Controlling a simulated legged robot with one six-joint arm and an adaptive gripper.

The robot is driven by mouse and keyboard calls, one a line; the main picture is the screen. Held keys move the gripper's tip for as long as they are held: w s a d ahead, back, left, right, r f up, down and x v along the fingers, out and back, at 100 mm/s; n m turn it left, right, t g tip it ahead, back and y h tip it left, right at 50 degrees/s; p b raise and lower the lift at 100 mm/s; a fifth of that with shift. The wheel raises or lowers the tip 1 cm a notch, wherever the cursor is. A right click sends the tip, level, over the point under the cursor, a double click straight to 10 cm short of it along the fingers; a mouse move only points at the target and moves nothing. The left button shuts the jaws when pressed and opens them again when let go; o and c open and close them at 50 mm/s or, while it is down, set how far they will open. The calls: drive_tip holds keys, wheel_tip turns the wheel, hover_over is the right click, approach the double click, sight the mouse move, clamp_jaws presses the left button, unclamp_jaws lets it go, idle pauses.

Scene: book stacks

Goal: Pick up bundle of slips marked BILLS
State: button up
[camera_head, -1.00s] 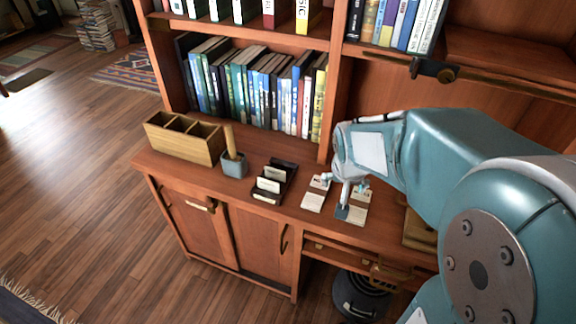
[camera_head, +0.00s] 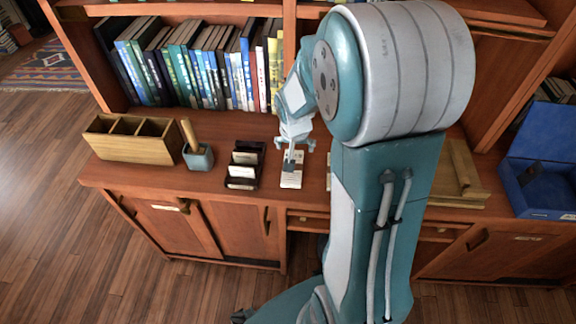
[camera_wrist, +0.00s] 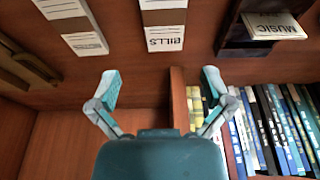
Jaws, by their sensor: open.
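The bundle of slips marked BILLS (camera_wrist: 163,30) lies on the wooden desk top, white with a brown band; its lettering appears upside down in the wrist view. In the head view, the bundle (camera_head: 291,180) is partly covered by my gripper (camera_head: 291,160). In the wrist view, my gripper (camera_wrist: 161,86) is open and empty, its fingers spread. The bundle shows beyond and between the fingertips, apart from them.
A dark slip holder (camera_head: 243,166) stands left of the bundle, with a MUSIC slip (camera_wrist: 272,26). Further left are a grey pot (camera_head: 198,158) and a wooden divided box (camera_head: 130,144). Books (camera_head: 200,65) fill the shelf behind. A blue box (camera_head: 545,165) stands far right.

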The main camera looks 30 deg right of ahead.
drive_tip(key=x, duration=0.4)
drive_tip(key=shift+s+f, duration=0.1)
drive_tip(key=shift+f, duration=0.05)
drive_tip(key=shift+a+f, duration=0.35)
drive_tip(key=shift+f, duration=0.1)
drive_tip(key=x, duration=0.4)
drive_tip(key=shift+a+f, duration=0.15)
drive_tip(key=shift+f, duration=0.4)
drive_tip(key=c, duration=0.9)
